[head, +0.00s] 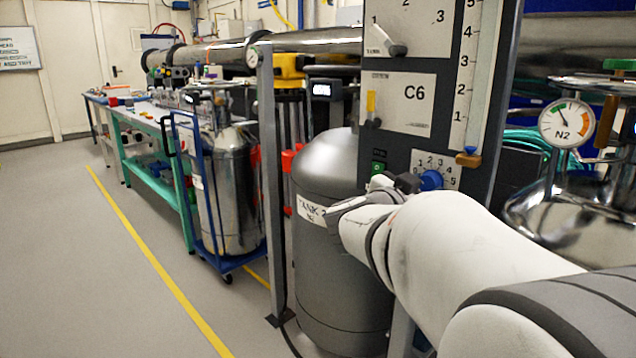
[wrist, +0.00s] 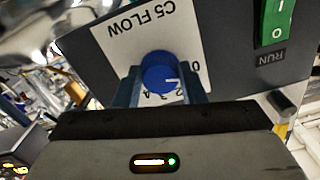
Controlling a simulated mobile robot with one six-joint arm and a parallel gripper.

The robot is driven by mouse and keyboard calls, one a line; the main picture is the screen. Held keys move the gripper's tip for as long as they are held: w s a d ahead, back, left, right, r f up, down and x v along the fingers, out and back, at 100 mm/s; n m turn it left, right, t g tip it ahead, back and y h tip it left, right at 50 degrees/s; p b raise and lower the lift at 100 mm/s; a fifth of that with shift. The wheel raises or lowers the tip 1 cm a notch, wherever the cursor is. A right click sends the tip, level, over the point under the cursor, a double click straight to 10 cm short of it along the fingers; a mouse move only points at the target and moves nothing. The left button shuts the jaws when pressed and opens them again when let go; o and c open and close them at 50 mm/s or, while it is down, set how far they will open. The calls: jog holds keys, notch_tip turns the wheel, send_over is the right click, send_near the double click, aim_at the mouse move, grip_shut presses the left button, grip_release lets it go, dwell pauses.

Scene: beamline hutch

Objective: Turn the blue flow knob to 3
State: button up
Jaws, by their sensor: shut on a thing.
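The blue flow knob (head: 431,180) sits on a white dial plate (head: 421,158) low on the dark panel, with printed numbers 0 to 5 around it. In the wrist view the blue knob (wrist: 158,70) is between the two fingers of my gripper (wrist: 160,86), which is shut on it. There the plate (wrist: 120,45) reads C5 FLOW upside down. The knob's white mark points right and slightly down in that view, on the side of the 0. Some numbers are hidden by the fingers and knob. In the head view my gripper (head: 408,182) reaches the knob from the left.
A green RUN switch (wrist: 274,22) is beside the plate, and shows in the head view (head: 378,168). Above are the C6 plate (head: 415,93) and a slider scale (head: 468,156). A grey tank (head: 325,240) stands left of the panel, an N2 gauge (head: 566,124) right.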

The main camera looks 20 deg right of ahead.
jog(key=shift+m, duration=0.3)
jog(key=m, duration=0.3)
jog(key=shift+m+b, duration=0.35)
jog(key=shift+m, duration=0.05)
jog(key=m+b, duration=0.1)
jog(key=m, duration=0.3)
jog(key=shift+b, duration=0.3)
jog(key=m+b, duration=0.2)
jog(key=m, duration=0.3)
jog(key=shift+w, duration=0.1)
jog(key=m+b, duration=0.2)
jog(key=m, duration=0.2)
jog(key=shift+r+b, duration=0.1)
jog(key=shift+b, duration=0.25)
jog(key=shift+m, duration=0.3)
jog(key=o, duration=1)
jog(key=shift+r, duration=0.1)
jog(key=shift+a, duration=0.15)
